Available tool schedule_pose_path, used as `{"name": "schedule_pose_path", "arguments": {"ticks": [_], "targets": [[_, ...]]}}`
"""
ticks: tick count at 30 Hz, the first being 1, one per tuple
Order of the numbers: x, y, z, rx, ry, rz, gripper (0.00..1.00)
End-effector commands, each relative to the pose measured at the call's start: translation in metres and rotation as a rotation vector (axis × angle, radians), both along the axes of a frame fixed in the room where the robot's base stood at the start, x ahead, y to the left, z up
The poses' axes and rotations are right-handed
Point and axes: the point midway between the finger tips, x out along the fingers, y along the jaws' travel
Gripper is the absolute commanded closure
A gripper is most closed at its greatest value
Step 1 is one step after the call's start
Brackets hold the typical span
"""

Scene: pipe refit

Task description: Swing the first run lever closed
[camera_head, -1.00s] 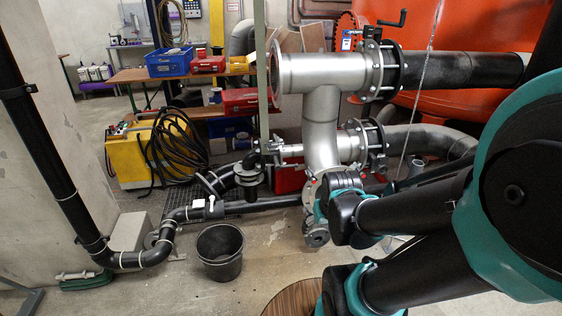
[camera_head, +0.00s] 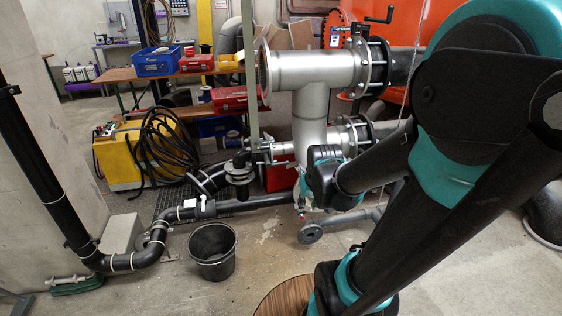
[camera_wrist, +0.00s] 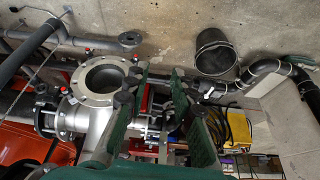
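A dark pipe run (camera_head: 250,203) lies low along the floor. It carries a small valve fitting (camera_head: 203,207) with a white piece (camera_head: 189,203) beside it. I cannot tell for sure which part is the first run lever. In the head view my wrist is in front of the steel pipe's lower part, and the fingertips are not clear.
A black bucket (camera_head: 212,252) stands on the floor in front of the run; it also shows in the wrist view (camera_wrist: 215,52). A large steel tee pipe (camera_head: 310,72) rises behind my wrist. A yellow machine with black hoses (camera_head: 118,160) stands behind left.

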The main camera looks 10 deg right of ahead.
Motion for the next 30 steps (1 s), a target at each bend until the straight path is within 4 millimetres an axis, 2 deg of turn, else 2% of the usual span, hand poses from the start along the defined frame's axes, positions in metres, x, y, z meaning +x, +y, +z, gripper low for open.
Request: {"name": "schedule_pose_path", "arguments": {"ticks": [1,5,15,23,30], "targets": [[0.021,0.000,0.006,0.000,-0.006,0.002,0.85],[0.067,0.000,0.018,0.001,-0.023,0.008,1.00],[0.188,0.000,0.033,0.003,-0.064,0.025,1.00],[0.279,-0.001,0.028,0.004,-0.096,0.036,1.00],[0.359,-0.002,0.012,0.004,-0.126,0.046,1.00]]}}
